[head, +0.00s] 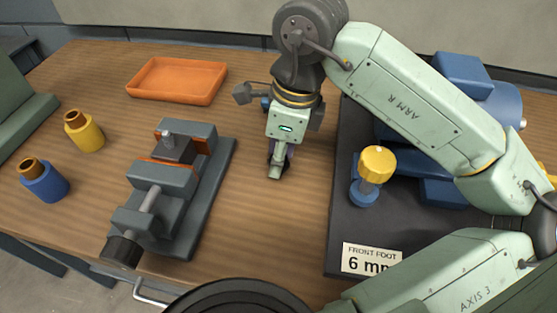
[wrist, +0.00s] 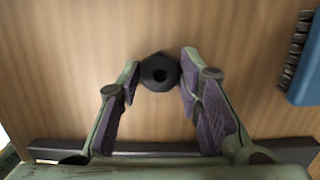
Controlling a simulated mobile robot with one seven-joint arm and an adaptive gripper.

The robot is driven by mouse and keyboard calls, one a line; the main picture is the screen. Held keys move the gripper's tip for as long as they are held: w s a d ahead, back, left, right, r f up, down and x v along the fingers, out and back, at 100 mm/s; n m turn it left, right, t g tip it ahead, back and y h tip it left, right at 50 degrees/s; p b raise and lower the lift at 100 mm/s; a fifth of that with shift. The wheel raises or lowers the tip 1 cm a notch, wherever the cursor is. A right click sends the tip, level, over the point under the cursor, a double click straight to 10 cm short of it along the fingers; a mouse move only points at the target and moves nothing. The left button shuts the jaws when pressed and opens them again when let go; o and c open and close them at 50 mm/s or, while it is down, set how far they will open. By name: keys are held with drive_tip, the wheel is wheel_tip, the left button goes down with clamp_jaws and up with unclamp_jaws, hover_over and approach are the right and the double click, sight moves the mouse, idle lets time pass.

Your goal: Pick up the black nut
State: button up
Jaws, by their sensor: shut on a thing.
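The black nut (wrist: 160,72) is a dark hexagonal piece with a round hole, seen from above in the wrist view. It sits between the fingertips of my gripper (wrist: 161,80), one finger against each side. The gripper is shut on it. In the head view my gripper (head: 277,168) points down, low over the bare wood between the grey vise and the dark mat. The nut is hidden or too small to tell apart there. I cannot tell whether the nut still touches the table.
A grey vise (head: 172,190) clamps a small grey part at left. An orange tray (head: 178,80) lies behind it. Yellow (head: 84,132) and blue (head: 43,180) bottles stand far left. A dark mat (head: 345,225) bears blue parts and a yellow-knobbed piece (head: 374,170) at right.

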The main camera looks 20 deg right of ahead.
clamp_jaws()
drive_tip(key=shift+r, duration=0.15)
